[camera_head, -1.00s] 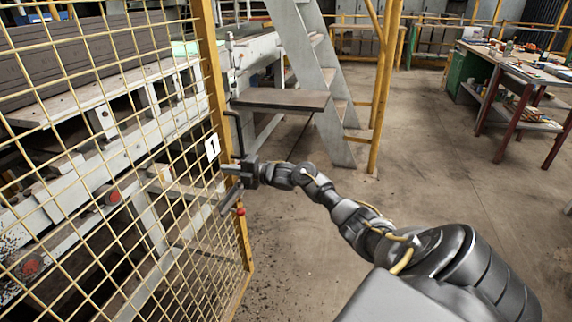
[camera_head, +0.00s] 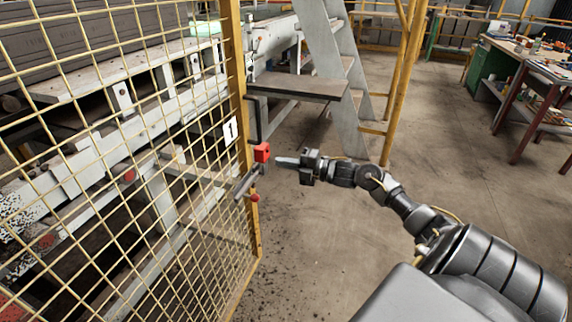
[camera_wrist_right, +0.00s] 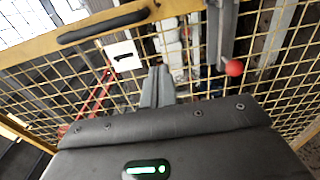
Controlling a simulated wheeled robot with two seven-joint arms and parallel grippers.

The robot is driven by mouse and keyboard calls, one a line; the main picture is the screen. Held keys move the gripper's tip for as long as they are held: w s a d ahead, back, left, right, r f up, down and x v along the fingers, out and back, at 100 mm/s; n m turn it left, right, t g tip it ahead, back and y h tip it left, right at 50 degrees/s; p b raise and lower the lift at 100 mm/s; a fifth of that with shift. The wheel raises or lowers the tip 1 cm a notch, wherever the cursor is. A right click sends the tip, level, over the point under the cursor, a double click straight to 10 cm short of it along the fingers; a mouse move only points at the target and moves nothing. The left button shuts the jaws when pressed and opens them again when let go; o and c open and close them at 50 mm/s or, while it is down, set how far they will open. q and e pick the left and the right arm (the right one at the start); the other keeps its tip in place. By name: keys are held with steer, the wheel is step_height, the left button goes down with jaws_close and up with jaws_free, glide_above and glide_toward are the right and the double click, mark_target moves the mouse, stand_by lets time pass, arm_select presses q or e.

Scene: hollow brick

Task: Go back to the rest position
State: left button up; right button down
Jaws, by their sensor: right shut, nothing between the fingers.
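My right gripper (camera_head: 280,160) is shut and empty. It points left toward the yellow fence post and stands a little apart from it, with floor showing around it. In the right wrist view its closed fingers (camera_wrist_right: 158,80) point at the mesh. A red block (camera_head: 262,152) sits on the post just left of the fingertips. Below it are a grey latch bar (camera_head: 246,182) and a red ball knob (camera_head: 254,198); the knob also shows in the right wrist view (camera_wrist_right: 234,68). My left gripper is not in view.
The yellow mesh fence (camera_head: 150,200) with a "1" label (camera_head: 230,130) fills the left. Behind it is white machinery. A metal stair (camera_head: 340,80) stands beyond the gripper. A cluttered workbench (camera_head: 530,75) is at the far right. Open floor lies in the middle and right.

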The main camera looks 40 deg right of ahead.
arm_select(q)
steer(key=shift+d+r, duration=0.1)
arm_select(e)
steer(key=shift+s+d, duration=0.1)
steer(key=shift+s, duration=0.1)
steer(key=shift+f, duration=0.1)
